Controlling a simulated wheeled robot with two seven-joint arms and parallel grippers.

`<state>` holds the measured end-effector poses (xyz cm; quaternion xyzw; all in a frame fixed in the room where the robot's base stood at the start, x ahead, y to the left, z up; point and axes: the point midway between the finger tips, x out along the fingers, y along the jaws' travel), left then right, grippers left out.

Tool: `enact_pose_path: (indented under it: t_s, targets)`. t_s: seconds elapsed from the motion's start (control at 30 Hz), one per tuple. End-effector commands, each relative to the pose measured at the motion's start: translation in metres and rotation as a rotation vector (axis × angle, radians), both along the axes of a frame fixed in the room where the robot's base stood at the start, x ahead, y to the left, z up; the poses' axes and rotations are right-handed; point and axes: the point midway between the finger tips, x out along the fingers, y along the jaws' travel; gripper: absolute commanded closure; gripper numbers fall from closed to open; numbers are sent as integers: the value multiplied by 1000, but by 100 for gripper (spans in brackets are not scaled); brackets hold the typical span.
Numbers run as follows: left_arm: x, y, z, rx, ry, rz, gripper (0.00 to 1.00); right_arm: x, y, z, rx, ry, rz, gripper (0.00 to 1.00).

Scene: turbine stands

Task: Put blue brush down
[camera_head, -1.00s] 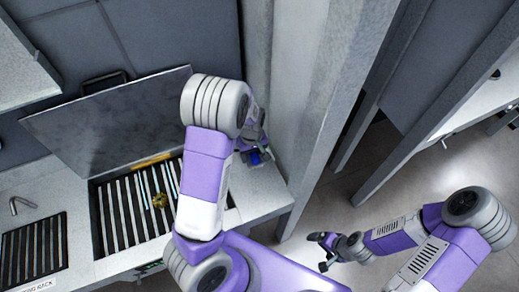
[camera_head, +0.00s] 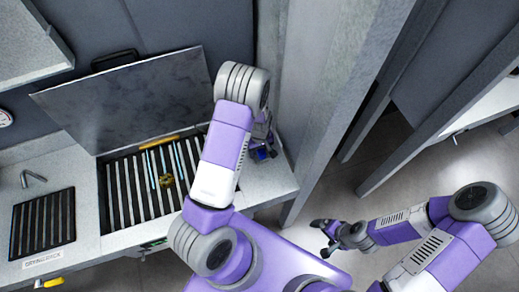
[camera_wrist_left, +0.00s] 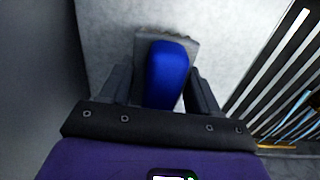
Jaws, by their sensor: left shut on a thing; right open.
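The blue brush (camera_wrist_left: 167,72) is between the fingers of my left gripper (camera_wrist_left: 160,90) in the left wrist view, with a grey edge showing around its far end. My left gripper is shut on it, over the light grey counter top (camera_head: 272,182) at the right end of the bench. In the head view my arm hides most of this gripper, and only a small blue patch of the brush (camera_head: 262,154) shows. I cannot tell whether the brush touches the counter. My right gripper (camera_head: 325,238) is open and empty, over the floor at the right.
A slatted sink or rack well (camera_head: 130,190) with an open grey lid (camera_head: 125,98) lies left of my left arm. A yellowish round thing (camera_head: 166,181) sits on its slats. A dark drying rack (camera_head: 43,222) is further left. A grey post (camera_head: 330,100) stands right of the counter.

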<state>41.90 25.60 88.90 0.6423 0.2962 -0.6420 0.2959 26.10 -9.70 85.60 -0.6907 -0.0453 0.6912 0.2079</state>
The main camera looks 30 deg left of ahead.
Motion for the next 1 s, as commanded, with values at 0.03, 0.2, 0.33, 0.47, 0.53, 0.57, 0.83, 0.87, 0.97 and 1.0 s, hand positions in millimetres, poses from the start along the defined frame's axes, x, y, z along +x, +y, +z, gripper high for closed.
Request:
enact_pose_path:
  t_s: [0.03, 0.2, 0.33, 0.47, 0.53, 0.57, 0.83, 0.87, 0.97, 1.0]
  targets:
    - [0, 0, 1, 0, 0, 0, 72, 0, 0, 0, 0, 0, 0, 8]
    - [0, 0, -5, 0, 0, 0, 72, 0, 0, -5, 0, 0, 0, 8]
    - [0, 0, -3, 0, 0, 0, 19, 0, 0, -3, 0, 0, 0, 8]
    - [0, 0, -3, 0, 0, 0, 13, 0, 0, -3, 0, 0, 0, 8]
    - [0, 0, -3, 0, 0, 0, 13, 0, 0, -3, 0, 0, 0, 8]
    - [0, 0, -3, 0, 0, 0, 13, 0, 0, -3, 0, 0, 0, 8]
    - [1, 0, 14, 1, -5, 1, 13, 0, 0, 1, 0, 0, 0, 8]
    - [1, 0, 19, 1, -5, 0, 13, 0, 0, 1, 0, 0, 0, 8]
    - [2, 0, 41, 0, -6, 0, 13, 0, 0, 2, 0, 0, 0, 8]
    - [1, 0, 50, 0, -6, 0, 13, 0, 0, 3, 0, 0, 0, 8]
